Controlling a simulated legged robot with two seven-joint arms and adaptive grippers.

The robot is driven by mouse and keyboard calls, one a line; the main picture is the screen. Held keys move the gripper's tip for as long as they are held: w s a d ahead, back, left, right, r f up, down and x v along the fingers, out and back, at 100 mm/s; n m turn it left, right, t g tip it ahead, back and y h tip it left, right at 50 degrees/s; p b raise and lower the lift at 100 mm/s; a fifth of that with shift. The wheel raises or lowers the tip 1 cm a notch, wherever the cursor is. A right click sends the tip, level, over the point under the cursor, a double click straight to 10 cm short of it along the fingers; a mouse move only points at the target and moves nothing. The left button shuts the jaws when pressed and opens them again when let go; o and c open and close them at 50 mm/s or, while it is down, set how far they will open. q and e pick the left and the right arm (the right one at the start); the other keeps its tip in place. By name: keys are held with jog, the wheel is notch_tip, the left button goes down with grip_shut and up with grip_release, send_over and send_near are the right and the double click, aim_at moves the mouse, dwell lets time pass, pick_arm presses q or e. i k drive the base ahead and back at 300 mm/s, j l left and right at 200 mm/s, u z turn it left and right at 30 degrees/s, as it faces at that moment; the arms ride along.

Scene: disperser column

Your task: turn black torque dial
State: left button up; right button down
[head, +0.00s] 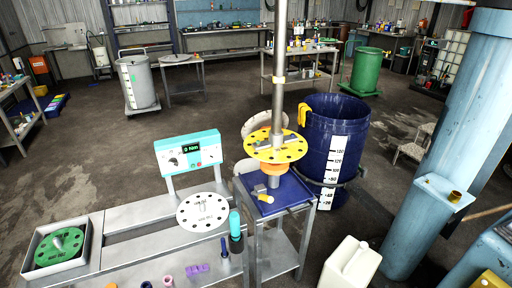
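A teal-framed control panel (188,152) stands upright behind the left bench, left of the middle of the head view. Its white face carries a small dark display (191,148) with green characters. A small dark dial-like mark (173,161) sits at the left of the face. Small coloured buttons (196,164) sit low on it. The details are too small to tell the dial's setting. Neither of my grippers is in view, and nothing touches the panel.
A metal column with a yellow perforated disc (275,147) stands right of the panel, over a small blue-topped table (281,192). A white disc (203,211) and a teal bottle (235,225) are in front. A blue drum (318,150) and thick blue pillar (437,160) stand right.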

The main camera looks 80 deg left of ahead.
aim_at(174, 161)
jog(key=u, duration=0.45)
jog(key=k+u, duration=0.1)
jog(key=u, duration=1.25)
jog(key=k+u, duration=0.1)
jog(key=u, duration=0.35)
jog(key=j+u, duration=0.1)
jog(key=u, duration=0.35)
jog(key=l+u, duration=0.15)
jog(key=u, duration=0.15)
jog(key=i+l+u, duration=0.1)
jog(key=u, duration=0.15)
jog(key=i+l+z, duration=0.2)
jog(key=i+z, duration=0.15)
jog(key=i+l+z, duration=0.15)
jog(key=i+z, duration=0.25)
jog(key=k, duration=0.1)
